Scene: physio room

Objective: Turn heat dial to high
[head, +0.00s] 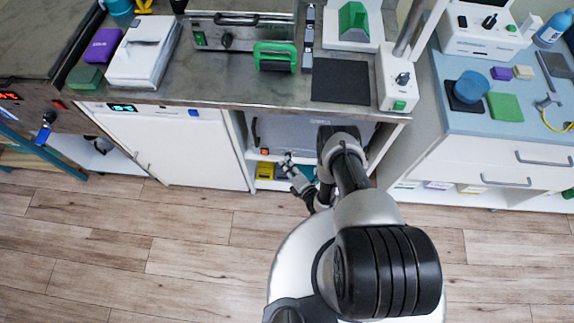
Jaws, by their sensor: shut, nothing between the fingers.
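Several dials show, and I cannot tell from labels which one is the heat dial. A black dial (227,40) sits on the front of the metal unit (205,22) on the counter. Another dark dial (402,79) is on a white box at the counter's right end. My gripper (287,160) is low in front of the recess under the counter, beside an orange switch (264,151). It looks shut and empty. Whatever lies directly behind my gripper and arm is hidden.
The metal counter (210,85) holds a white case (143,50), a green-handled item (275,57) and a dark mat (340,81). A drawer cabinet (480,165) stands at right. A yellow item (265,171) lies low in the recess. The wooden floor (150,240) is clear.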

